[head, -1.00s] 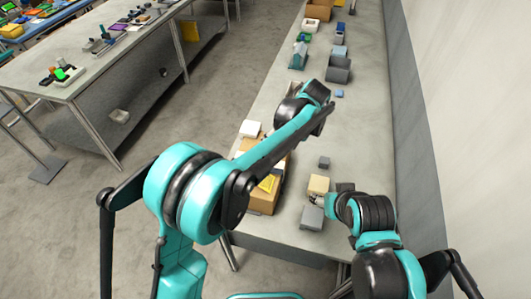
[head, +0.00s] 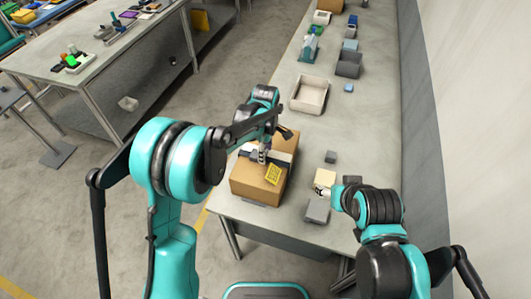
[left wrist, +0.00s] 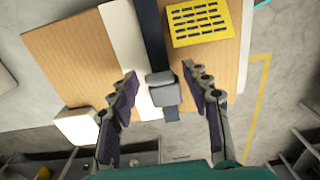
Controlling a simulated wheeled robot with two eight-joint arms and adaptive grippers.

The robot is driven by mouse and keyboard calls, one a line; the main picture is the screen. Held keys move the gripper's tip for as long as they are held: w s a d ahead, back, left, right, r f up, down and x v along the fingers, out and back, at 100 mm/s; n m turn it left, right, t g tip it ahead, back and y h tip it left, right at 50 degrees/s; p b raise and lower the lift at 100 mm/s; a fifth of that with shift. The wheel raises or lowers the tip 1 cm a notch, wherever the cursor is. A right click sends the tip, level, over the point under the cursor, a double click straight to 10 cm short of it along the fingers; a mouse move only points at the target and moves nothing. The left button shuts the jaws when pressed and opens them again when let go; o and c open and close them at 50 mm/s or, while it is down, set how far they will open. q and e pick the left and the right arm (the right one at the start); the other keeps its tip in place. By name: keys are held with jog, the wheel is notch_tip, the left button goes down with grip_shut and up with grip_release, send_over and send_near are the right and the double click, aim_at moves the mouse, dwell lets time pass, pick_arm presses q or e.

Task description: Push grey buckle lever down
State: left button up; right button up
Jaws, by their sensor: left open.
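A cardboard box (head: 252,190) with a dark strap, a white band and a yellow label stands on the near left of the bench. The grey buckle (left wrist: 163,88) sits on the strap in the left wrist view, with its lever not clearly told apart. My left gripper (left wrist: 160,76) is open, its dark-padded fingers apart on either side of the buckle in that view. In the head view, my left gripper (head: 274,138) is over the box top and partly hides the buckle. My right gripper is largely hidden by its own arm near the beige block.
A beige block (head: 325,177), a grey block (head: 317,211) and a small dark cube (head: 331,156) lie right of the box. A pale open tray (head: 308,95) stands farther back. Bare bench lies between tray and cube.

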pick_arm(q)
jog(key=shift+f, duration=0.35)
grip_shut()
jog(key=shift+s+d+f+t+y+b, duration=0.15)
jog(key=shift+d+f+t+y+b, duration=0.2)
jog(key=shift+y+b, duration=0.5)
jog(key=shift+d+f+t+y+b, duration=0.15)
jog(key=shift+y+b, duration=0.1)
jog(key=shift+y, duration=0.35)
jog(key=shift+d+r+t+y+b, duration=0.1)
jog(key=shift+y+b, duration=0.15)
jog(key=shift+y, duration=0.3)
jog(key=shift+a, duration=0.1)
